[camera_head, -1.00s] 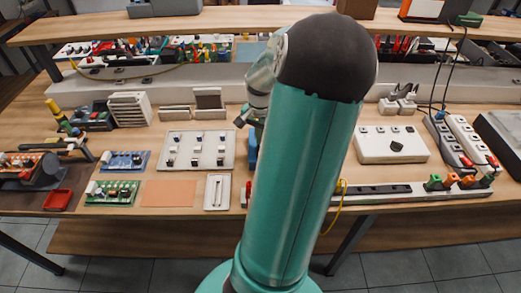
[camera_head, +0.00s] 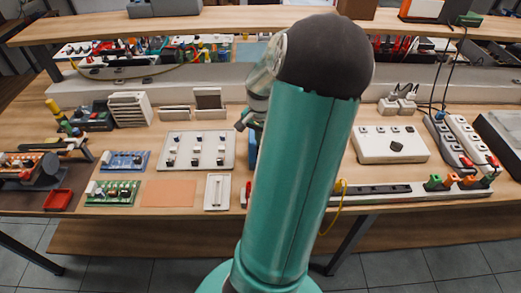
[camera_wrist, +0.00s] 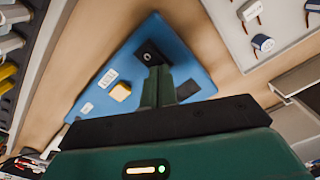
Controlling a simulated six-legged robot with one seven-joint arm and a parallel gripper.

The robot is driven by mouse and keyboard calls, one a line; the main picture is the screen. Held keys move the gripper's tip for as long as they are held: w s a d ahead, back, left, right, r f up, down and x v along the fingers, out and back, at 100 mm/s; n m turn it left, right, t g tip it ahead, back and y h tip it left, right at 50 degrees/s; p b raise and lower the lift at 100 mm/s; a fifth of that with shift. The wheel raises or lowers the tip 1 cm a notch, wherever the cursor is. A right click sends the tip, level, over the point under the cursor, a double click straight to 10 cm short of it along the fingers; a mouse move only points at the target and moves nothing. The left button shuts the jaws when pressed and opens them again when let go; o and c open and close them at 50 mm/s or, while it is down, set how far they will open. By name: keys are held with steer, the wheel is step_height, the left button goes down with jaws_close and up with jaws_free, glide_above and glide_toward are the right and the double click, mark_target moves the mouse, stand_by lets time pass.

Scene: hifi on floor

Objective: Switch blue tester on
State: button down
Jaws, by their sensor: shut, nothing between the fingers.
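The blue tester (camera_wrist: 178,55) lies on the wooden bench in the wrist view. In the head view only a narrow strip of the blue tester (camera_head: 253,148) shows beside my arm. My gripper (camera_wrist: 157,72) is shut and empty. Its fingertips overlap the lower edge of the black part in the wrist view; I cannot tell whether they touch it. My arm hides most of the tester in the head view.
A white board with small components (camera_head: 176,136) lies left of the tester. A small white slider panel (camera_head: 217,204) lies nearer the front edge. A white box with a black knob (camera_head: 370,155) and power strips (camera_head: 471,138) stand right. A raised shelf (camera_head: 200,23) spans the back.

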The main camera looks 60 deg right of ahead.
steer(key=shift+f, duration=0.2)
steer(key=shift+r, duration=3.55)
